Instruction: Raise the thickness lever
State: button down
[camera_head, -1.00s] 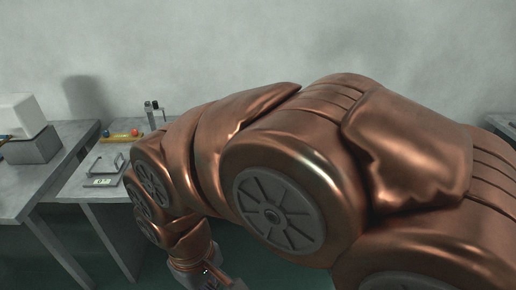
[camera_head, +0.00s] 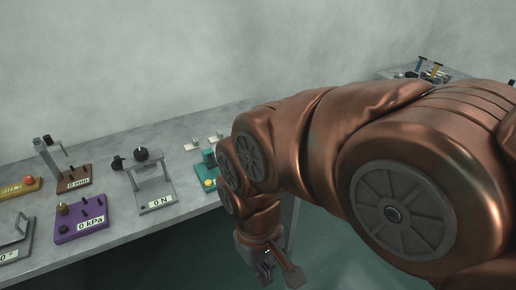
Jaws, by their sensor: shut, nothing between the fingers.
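A brown device (camera_head: 75,180) with a display that seems to read "0 mm" sits on the grey bench at the left. A grey post (camera_head: 47,158) stands at its left side, with a short dark-tipped piece near its top; I cannot tell which part is the lever. My gripper (camera_head: 267,272) points down at the lower middle, in front of the bench edge. It is right of and well apart from the brown device. Its fingers are small and dark here, shut with nothing held.
The grey bench (camera_head: 115,248) also holds a purple "0 kPa" device (camera_head: 80,221), a grey "0 N" frame (camera_head: 155,190), a teal device (camera_head: 208,162) and a yellow base with a red knob (camera_head: 28,182). Another table (camera_head: 388,73) stands at the back right. My arm covers the right side.

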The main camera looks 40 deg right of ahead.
aim_at(214, 164)
jog(key=z, duration=0.35)
jog(key=k, duration=0.55)
jog(key=u, duration=0.8)
jog(key=i, duration=1.1)
jog(key=z, duration=0.5)
